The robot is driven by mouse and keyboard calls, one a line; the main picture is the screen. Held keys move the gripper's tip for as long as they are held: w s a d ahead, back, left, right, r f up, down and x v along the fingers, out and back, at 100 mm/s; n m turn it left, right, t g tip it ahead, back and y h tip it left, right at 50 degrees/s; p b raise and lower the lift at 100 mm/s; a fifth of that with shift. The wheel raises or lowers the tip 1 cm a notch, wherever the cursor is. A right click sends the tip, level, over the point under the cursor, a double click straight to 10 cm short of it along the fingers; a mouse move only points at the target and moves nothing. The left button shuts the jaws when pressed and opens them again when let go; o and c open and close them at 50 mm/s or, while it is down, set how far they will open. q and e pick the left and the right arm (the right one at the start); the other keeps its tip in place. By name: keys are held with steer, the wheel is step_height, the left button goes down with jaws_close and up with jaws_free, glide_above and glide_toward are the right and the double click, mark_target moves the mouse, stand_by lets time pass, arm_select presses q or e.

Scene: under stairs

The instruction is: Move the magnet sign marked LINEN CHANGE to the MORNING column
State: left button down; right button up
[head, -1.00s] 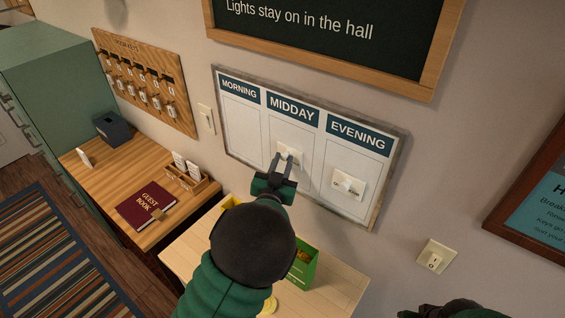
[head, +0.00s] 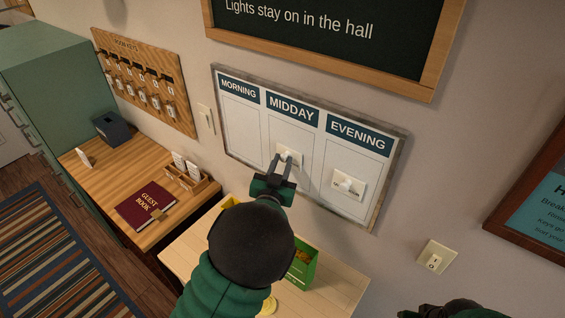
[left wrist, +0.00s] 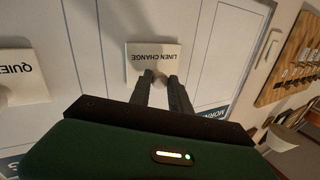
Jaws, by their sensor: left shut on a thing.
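The LINEN CHANGE sign (head: 290,148) is a small white plate with a knob, on the board in the MIDDAY column. In the left wrist view the sign (left wrist: 150,60) shows its lettering upside down. My left gripper (head: 283,158) is shut on its knob, and the fingertips (left wrist: 161,82) meet at the knob in the left wrist view. The MORNING column (head: 241,122) is left of it and bare. The board's EVENING column (head: 353,160) holds another white sign (head: 348,184) with a knob. My right gripper's fingers are not visible.
A chalkboard (head: 330,45) hangs above the board. A light switch (head: 206,118) and key rack (head: 145,82) are to the left. Below are a desk with a guest book (head: 146,204) and a pale table (head: 335,280) with a green box (head: 304,264).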

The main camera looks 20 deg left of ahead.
arm_select(q)
steer(key=shift+s+a+r, duration=0.1)
steer(key=shift+s+a, duration=0.15)
steer(key=shift+s, duration=0.5)
steer(key=shift+s+a, duration=0.3)
steer(key=shift+s, duration=0.5)
steer(key=shift+s+a+r, duration=0.1)
steer(key=shift+s+a, duration=0.15)
steer(key=shift+s, duration=0.5)
steer(key=c, duration=1.9)
jaws_free()
steer(key=shift+w+f, duration=0.1)
jaws_close()
